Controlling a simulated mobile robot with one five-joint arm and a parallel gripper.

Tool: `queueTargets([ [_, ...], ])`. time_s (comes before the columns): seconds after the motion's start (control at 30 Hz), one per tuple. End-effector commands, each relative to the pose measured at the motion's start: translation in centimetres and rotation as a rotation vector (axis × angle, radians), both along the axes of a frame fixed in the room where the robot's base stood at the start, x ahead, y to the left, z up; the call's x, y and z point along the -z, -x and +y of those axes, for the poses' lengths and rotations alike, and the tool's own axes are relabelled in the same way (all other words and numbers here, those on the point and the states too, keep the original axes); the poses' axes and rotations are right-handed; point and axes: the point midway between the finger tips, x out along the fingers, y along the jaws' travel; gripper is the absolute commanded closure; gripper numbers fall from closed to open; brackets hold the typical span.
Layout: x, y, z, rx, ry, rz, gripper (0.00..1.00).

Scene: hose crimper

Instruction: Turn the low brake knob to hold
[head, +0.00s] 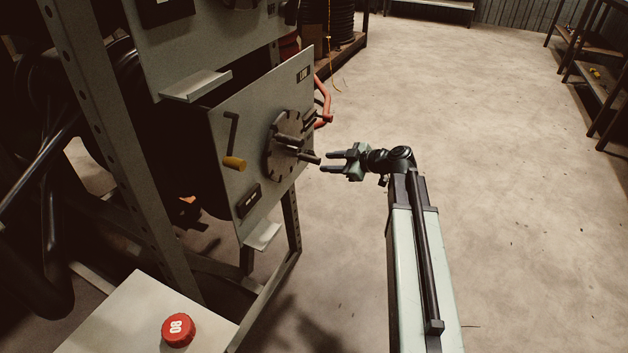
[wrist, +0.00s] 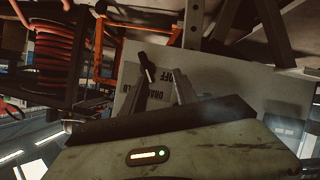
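The low brake panel (head: 237,119) is a grey plate tagged LOW at its top right, in the head view. Its knob (head: 289,141) is a bar handle on a dark round plate. A dark rod end (head: 309,158) sticks out from it towards my gripper. My gripper (head: 326,160) is just right of it, fingers apart and pointing left at it, with a small gap. In the wrist view the two fingers (wrist: 162,82) are spread and empty. Beyond them is a pale plate with OFF and other partly hidden words. A black handle (wrist: 148,66) shows by the left fingertip.
A red button marked 80 (head: 178,330) sits on a pale box at the lower left. Open floor lies to the right.

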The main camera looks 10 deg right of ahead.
Motion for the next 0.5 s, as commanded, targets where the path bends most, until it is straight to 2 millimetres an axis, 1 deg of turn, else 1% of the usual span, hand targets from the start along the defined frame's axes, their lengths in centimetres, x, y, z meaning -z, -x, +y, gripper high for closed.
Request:
queueTargets([
  [0.03,0.5,-0.7,-0.9,-0.001,0.007,-0.060,0.65],
  [0.1,-0.1,-1.2,-1.6,-0.002,0.015,-0.118,0.65],
  [0.2,-0.6,-1.3,-1.8,-0.004,0.022,-0.145,0.65],
  [0.37,-0.4,-1.8,-1.3,-0.006,0.022,-0.143,0.65],
  [0.5,0.4,-3.1,-0.2,-0.006,0.021,-0.142,0.65],
])
